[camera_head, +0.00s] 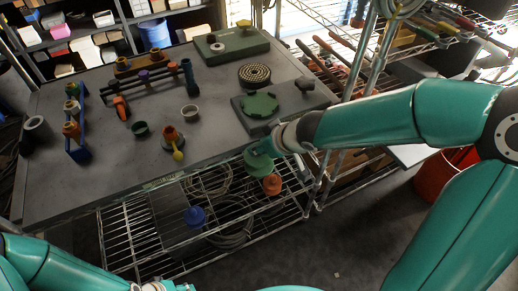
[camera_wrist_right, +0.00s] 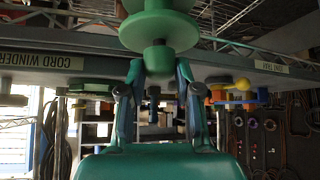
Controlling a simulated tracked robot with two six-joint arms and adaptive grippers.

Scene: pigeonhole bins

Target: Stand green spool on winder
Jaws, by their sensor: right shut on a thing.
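My right gripper (camera_head: 261,150) is shut on the green spool (camera_head: 257,164), just off the table's front edge and above the lower wire shelf. In the right wrist view the spool (camera_wrist_right: 160,32) sits between the two fingertips, its wide flanges showing. A grey base with a green disc (camera_head: 260,104) and a dark knob stands at the table's front right and looks like the winder. Upside down in the wrist view, a label (camera_wrist_right: 42,61) reads "CORD WINDER". Of my left arm only the forearm and wrist show clearly, low at the left; its fingertips are out of frame.
An orange spool (camera_head: 272,184) and a blue spool (camera_head: 195,216) are on the lower shelf.

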